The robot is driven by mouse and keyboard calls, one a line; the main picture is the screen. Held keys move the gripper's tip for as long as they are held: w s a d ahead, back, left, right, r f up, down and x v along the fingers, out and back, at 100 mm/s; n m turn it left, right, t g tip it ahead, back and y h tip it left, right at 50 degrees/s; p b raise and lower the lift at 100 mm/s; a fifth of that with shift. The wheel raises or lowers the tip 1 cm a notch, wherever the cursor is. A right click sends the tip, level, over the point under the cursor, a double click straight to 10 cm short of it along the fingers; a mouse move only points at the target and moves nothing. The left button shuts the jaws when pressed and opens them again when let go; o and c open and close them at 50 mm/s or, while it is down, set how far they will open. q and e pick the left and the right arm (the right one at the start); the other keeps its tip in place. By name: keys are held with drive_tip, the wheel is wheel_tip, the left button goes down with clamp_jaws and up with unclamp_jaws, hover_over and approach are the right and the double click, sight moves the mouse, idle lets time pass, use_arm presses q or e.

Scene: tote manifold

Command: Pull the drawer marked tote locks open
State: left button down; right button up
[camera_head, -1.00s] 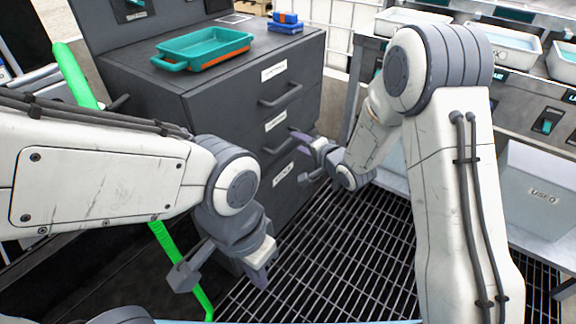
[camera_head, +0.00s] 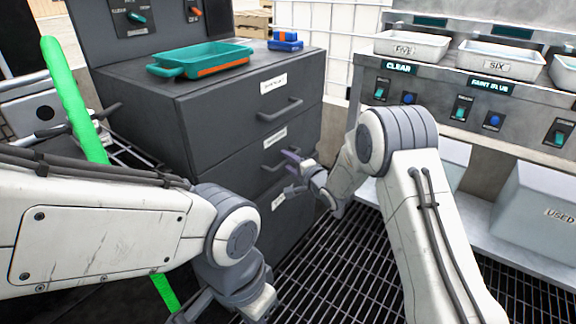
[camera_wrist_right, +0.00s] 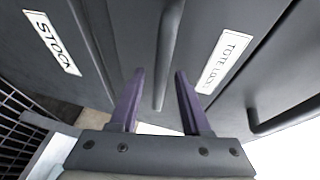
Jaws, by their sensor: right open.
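The drawer marked tote locks (camera_head: 240,173) is the middle one of a dark grey cabinet and looks closed. My right gripper (camera_head: 291,173) is open in front of this drawer's bar handle (camera_wrist_right: 168,50). In the right wrist view the handle lies between the lines of the two purple fingers; whether the tips reach past it I cannot tell. My left gripper (camera_head: 225,306) hangs low in front of the cabinet, partly cut off by the frame's bottom edge.
The top drawer's handle (camera_head: 281,109) is just above, and the stock drawer's label (camera_wrist_right: 52,43) just below. A bench with bins (camera_head: 497,62) stands right. A green pole (camera_head: 72,100) stands left.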

drive_tip(key=shift+w+a, duration=0.25)
drive_tip(key=shift+w, duration=0.05)
clamp_jaws()
idle(1.2)
drive_tip(key=shift+d, duration=0.25)
drive_tip(key=shift+s+a, duration=0.1)
